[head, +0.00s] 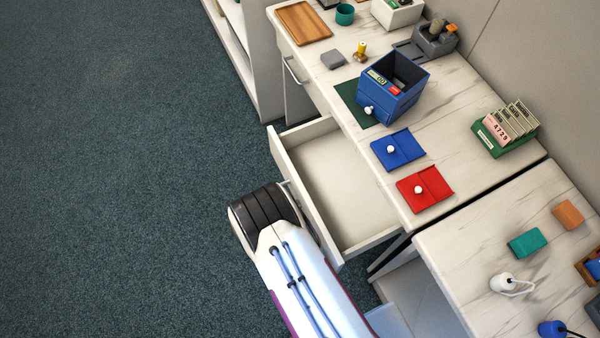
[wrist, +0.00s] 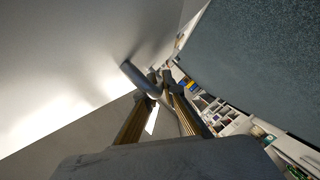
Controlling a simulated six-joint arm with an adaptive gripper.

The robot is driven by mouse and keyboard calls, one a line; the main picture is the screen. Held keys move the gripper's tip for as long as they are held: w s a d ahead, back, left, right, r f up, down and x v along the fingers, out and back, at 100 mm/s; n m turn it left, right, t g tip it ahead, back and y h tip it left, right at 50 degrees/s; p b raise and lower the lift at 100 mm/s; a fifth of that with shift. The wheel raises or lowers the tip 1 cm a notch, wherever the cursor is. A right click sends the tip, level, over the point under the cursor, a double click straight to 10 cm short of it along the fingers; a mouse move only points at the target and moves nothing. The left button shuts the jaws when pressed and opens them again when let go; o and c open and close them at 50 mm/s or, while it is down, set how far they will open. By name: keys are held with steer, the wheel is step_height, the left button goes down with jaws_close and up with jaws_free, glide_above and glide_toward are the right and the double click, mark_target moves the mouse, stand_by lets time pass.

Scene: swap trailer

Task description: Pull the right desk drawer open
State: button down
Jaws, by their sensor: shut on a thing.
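The right desk drawer (head: 325,175) is pulled well out from under the white desk in the head view, and its pale inside looks empty. My gripper (wrist: 160,86) is shut on the drawer handle (wrist: 137,78), a grey bar between its fingertips in the wrist view. The pale drawer front (wrist: 60,60) fills the left of that view. In the head view my wrist and arm stand in front of the drawer front and hide the fingers and most of the handle.
A second desk (head: 460,240) stands at the lower right. Carpet (head: 110,170) on the left is clear.

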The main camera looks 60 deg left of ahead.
steer(key=shift+s, duration=1.25)
steer(key=c, duration=2.4)
jaws_free()
steer(key=shift+c, duration=0.2)
steer(key=shift+d, duration=0.15)
steer(key=v, duration=0.7)
steer(key=shift+s+d, duration=0.1)
steer(key=shift+r, duration=0.1)
